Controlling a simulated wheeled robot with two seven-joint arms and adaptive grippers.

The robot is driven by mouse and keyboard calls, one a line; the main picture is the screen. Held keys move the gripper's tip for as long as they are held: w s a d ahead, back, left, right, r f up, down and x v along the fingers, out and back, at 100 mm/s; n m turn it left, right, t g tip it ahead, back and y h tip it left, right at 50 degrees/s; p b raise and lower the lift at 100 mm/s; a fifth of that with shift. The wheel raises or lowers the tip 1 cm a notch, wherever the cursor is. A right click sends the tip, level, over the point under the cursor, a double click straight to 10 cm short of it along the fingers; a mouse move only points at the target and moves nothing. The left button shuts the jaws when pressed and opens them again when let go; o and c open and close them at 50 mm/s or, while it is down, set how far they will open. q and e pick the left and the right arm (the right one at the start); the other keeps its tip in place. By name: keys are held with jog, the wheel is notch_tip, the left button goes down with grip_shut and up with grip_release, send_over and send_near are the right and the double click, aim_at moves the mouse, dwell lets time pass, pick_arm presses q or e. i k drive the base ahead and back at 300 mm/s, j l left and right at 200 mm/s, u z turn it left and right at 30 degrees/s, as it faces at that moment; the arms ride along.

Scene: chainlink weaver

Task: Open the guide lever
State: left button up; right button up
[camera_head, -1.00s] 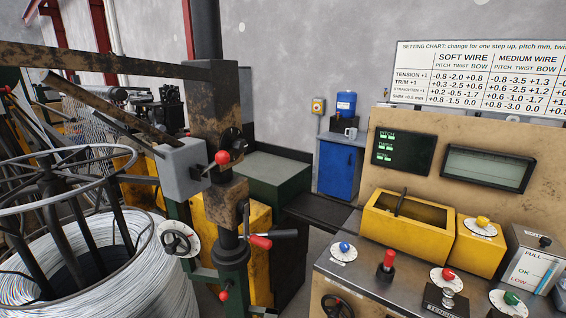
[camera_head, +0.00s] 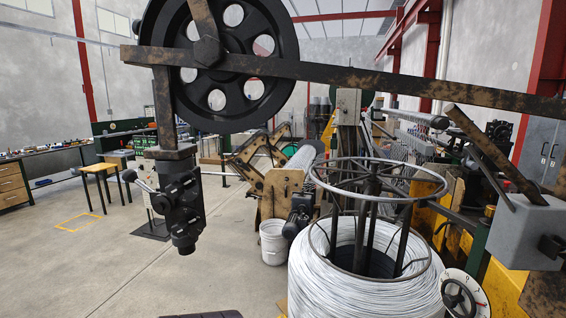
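Neither of my grippers is in view. No part marked as the guide lever can be made out. A dark roller block (camera_head: 180,205) hangs from the left end of a long rusty beam (camera_head: 340,72), and a short lever with a ball end (camera_head: 132,177) sticks out on its left. I cannot tell whether this is the guide lever, or whether it is open or shut. A grey box (camera_head: 525,235) with a slanted bar above it is at the right edge. The red-knobbed levers seen earlier are out of view.
A large coil of pale wire (camera_head: 340,285) under a ring frame (camera_head: 375,170) fills the lower right. A white bucket (camera_head: 272,242) stands on the floor behind. The floor (camera_head: 110,270) at the left is clear.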

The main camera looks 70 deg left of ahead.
aim_at(130, 176)
jog(key=k+j+u, duration=0.15)
jog(key=j+u, duration=0.3)
jog(key=k+j+u, duration=0.1)
jog(key=j+u, duration=0.15)
jog(key=u, duration=0.2)
jog(key=j+u, duration=0.85)
jog(key=i+j+u, duration=0.1)
jog(key=j+u, duration=0.35)
jog(key=k+j+z, duration=0.25)
jog(key=j+z, duration=0.25)
jog(key=k+j, duration=0.05)
